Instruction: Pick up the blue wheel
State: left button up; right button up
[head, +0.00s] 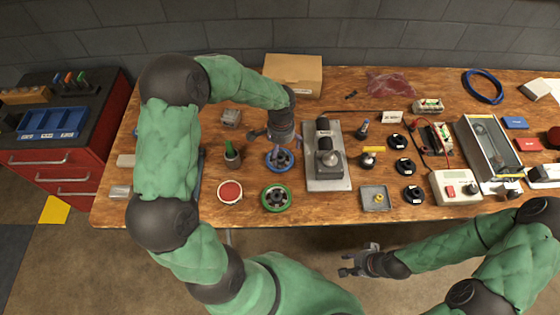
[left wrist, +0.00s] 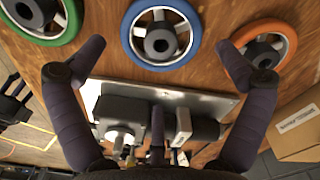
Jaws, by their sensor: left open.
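The green wheel (head: 276,209) lies nearer the bench's front edge. An orange wheel (left wrist: 236,62) lies on the other side. A metal plate (head: 327,185) with a motor-like unit stands close to the right. A cardboard box (head: 293,72) stands at the back.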

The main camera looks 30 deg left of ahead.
aim_at(280, 157)
pick_arm(q)
jog(key=shift+a+f+b, duration=0.15)
jog(key=shift+f+b, duration=1.2)
jog(key=shift+f, duration=1.45)
jog(key=shift+r, duration=0.1)
jog(key=c, duration=1)
notch_tip(280, 157, up, 10)
jog(key=p, duration=0.4)
